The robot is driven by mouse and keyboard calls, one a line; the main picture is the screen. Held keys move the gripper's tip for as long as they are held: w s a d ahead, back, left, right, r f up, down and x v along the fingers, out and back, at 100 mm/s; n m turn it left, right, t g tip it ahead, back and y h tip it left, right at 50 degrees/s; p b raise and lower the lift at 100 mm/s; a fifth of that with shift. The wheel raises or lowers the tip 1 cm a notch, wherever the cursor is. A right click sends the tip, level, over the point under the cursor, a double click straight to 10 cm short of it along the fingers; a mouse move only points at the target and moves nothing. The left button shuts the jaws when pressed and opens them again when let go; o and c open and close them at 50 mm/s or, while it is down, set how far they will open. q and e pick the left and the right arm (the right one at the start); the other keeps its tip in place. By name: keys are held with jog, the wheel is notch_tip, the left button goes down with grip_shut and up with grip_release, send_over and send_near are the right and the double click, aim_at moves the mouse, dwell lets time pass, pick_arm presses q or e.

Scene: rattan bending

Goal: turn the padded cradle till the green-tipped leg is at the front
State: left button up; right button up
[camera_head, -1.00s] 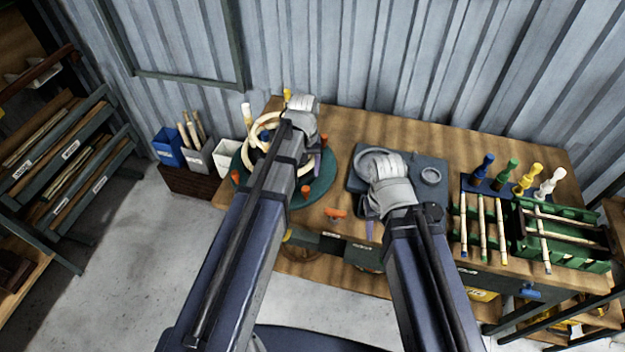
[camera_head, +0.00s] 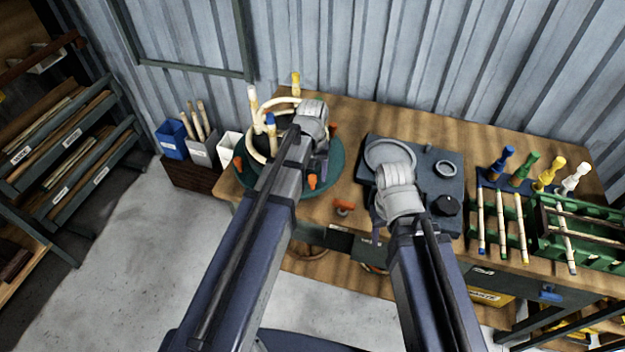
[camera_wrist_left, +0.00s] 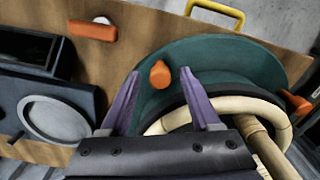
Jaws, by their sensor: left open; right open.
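The padded cradle is a round dark green turntable (camera_head: 252,179) with orange pegs, at the left of the bench. A pale rattan ring frame (camera_head: 256,151) stands on it. Its visible legs have white (camera_head: 252,95), yellow (camera_head: 296,82) and blue (camera_head: 270,122) tips. My left gripper (camera_head: 319,170) is open over the cradle's right side. In the left wrist view its fingers (camera_wrist_left: 160,105) are apart, with an orange peg (camera_wrist_left: 160,74) beyond them. My right gripper (camera_head: 377,236) is open by the dark grey plate.
The dark grey plate (camera_head: 452,190) carries a round disc and a black knob (camera_head: 446,205). An orange piece (camera_head: 343,205) lies on the bench between plate and cradle. Coloured-handled tools (camera_head: 524,170) and a green crate (camera_head: 590,250) stand at the right. Bins (camera_head: 203,151) stand left of the bench.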

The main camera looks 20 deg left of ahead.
pick_arm(q)
grip_shut()
dwell(0.6)
dwell(0.9)
